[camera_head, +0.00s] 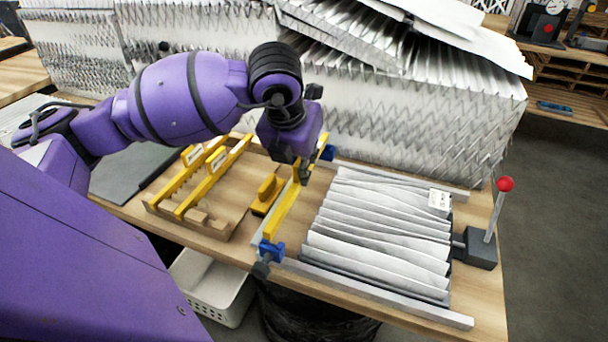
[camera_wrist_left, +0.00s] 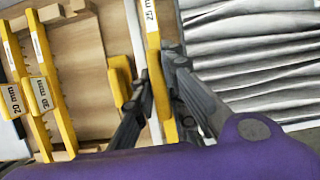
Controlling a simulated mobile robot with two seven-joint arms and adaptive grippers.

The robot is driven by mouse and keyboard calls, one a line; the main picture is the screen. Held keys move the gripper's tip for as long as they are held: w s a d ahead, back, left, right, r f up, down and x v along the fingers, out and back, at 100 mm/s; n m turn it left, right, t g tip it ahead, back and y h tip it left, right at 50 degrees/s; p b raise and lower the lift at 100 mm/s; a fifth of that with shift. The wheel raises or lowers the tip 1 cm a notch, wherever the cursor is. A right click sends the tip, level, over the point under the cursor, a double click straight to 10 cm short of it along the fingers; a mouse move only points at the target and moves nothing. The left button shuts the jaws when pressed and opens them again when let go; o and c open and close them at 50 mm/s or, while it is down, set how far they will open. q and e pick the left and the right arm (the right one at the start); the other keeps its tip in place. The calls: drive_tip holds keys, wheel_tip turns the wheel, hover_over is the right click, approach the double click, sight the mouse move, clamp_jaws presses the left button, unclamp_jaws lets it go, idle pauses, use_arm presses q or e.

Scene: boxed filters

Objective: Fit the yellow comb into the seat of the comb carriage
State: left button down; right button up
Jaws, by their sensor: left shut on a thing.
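The yellow comb (camera_head: 283,212) is a long bar running from back to front beside the pleated filter. In the left wrist view the comb (camera_wrist_left: 153,40) carries a "25 mm" label. My left gripper (camera_head: 304,172) is shut on it near its back half; its dark fingers (camera_wrist_left: 158,88) lie on both sides of the bar. The comb carriage shows a blue end piece (camera_head: 271,250) at the front and another (camera_head: 328,153) at the back. The comb lies in line between these ends; I cannot tell whether it rests fully in the seat. My right gripper is not in view.
Other yellow combs (camera_head: 207,187) lie in a wooden rack on the left. A short yellow block (camera_head: 265,190) sits beside the carriage. The pleated filter (camera_head: 380,225) lies between metal rails on the right, with a red-knobbed lever (camera_head: 495,212) beyond. Stacked filters (camera_head: 420,125) stand behind.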

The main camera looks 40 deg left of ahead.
use_arm(q)
drive_tip(key=shift+w+f, duration=0.35)
drive_tip(key=f, duration=0.3)
drive_tip(key=shift+w+a+f, duration=0.15)
drive_tip(key=shift+w+f, duration=0.05)
drive_tip(key=shift+f, duration=0.1)
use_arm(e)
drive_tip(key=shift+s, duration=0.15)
use_arm(q)
drive_tip(key=shift+f, duration=0.3)
drive_tip(key=c, duration=1.8)
unclamp_jaws()
drive_tip(key=shift+r, duration=0.1)
drive_tip(key=shift+o, duration=0.2)
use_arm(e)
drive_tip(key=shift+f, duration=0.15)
use_arm(q)
drive_tip(key=shift+r, duration=0.1)
